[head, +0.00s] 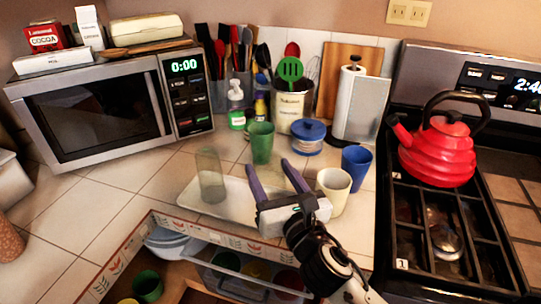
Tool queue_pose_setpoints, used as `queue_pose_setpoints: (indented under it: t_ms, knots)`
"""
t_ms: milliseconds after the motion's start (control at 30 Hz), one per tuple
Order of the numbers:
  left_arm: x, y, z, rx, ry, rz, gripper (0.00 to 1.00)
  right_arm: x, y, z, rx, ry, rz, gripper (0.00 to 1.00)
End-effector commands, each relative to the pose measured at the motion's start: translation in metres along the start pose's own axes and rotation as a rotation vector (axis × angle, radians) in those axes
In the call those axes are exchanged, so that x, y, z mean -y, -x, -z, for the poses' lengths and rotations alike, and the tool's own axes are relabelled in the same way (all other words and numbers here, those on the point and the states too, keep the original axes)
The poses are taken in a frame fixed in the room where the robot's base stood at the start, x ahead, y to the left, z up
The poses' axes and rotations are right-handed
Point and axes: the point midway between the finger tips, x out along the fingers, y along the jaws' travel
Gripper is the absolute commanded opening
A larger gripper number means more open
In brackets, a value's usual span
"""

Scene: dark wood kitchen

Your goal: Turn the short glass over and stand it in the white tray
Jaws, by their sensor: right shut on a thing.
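The white tray (238,190) lies on the tiled counter near its front edge. A clear, taller-looking glass (210,175) stands upright at the tray's left end. My right gripper (270,168) reaches in from the lower right over the tray's right part, its purple fingers apart and pointing to the back. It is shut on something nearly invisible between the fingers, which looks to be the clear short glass. Its outline and which way up it is cannot be made out. My left gripper is not in view.
A green mug (261,142) stands behind the tray. A cream cup (333,190) and a blue cup (356,168) stand close to the right of my gripper. An open drawer (205,262) with dishes is below. The counter left of the tray is clear.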

Motion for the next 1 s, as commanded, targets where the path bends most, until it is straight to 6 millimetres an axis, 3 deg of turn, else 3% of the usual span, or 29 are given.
queue_pose_setpoints:
  t_ms: [167,467,633,1000]
  knots:
    - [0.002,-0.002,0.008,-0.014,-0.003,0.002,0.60,0.001,0.000,0.004,0.015,-0.002,0.011,0.22]
    - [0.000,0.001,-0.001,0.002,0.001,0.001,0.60,0.003,0.000,0.030,0.012,-0.003,0.010,0.22]
    - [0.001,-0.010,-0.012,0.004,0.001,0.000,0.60,0.004,-0.001,0.048,0.013,-0.003,0.009,0.22]
    - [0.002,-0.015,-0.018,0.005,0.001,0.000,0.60,0.005,-0.001,0.057,0.015,-0.001,0.008,0.22]
